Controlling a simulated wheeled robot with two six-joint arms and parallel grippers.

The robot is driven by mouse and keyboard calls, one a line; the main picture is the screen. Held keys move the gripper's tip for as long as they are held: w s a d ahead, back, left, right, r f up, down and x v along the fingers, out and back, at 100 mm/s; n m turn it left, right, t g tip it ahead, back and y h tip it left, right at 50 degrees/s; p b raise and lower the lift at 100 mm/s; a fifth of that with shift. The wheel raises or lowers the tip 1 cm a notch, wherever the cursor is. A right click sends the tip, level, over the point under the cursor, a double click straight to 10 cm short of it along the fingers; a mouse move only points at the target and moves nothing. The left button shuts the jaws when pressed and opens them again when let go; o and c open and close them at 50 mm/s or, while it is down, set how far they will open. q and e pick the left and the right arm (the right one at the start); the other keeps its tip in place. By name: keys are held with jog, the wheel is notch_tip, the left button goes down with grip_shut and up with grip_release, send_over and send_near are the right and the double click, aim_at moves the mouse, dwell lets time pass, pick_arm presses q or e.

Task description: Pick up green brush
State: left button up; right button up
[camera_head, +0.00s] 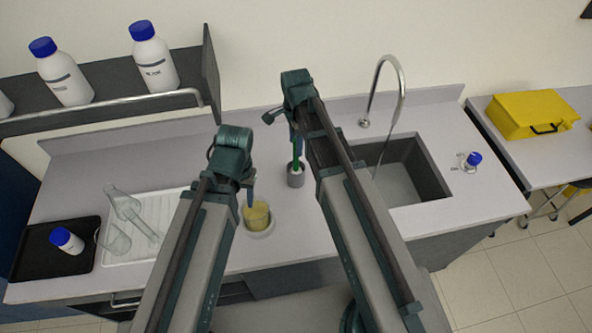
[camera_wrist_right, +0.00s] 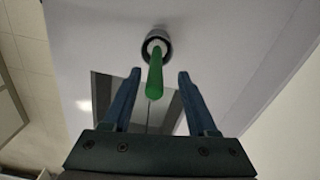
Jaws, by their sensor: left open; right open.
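The green brush (camera_head: 297,150) stands upright in a small grey holder (camera_head: 296,181) on the counter, left of the sink. In the right wrist view the green handle (camera_wrist_right: 155,75) points toward the camera, with the holder (camera_wrist_right: 167,46) beyond it. My right gripper (camera_wrist_right: 159,78) is open, and the handle shows between its two blue fingers with a gap on both sides; I see no contact. In the head view my right gripper (camera_head: 296,138) is at the brush, partly hidden by its arm.
The sink (camera_head: 415,175) with a curved tap (camera_head: 402,85) lies right of the holder. A white drying tray (camera_head: 118,257) with glassware and a black tray (camera_head: 35,260) with a bottle are at left. A yellow case (camera_head: 530,113) sits on the right-hand table.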

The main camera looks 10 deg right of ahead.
aim_at(296, 162)
jog(key=f+b, duration=0.4)
jog(key=f, duration=0.1)
jog(key=shift+s+b, duration=0.3)
grip_shut()
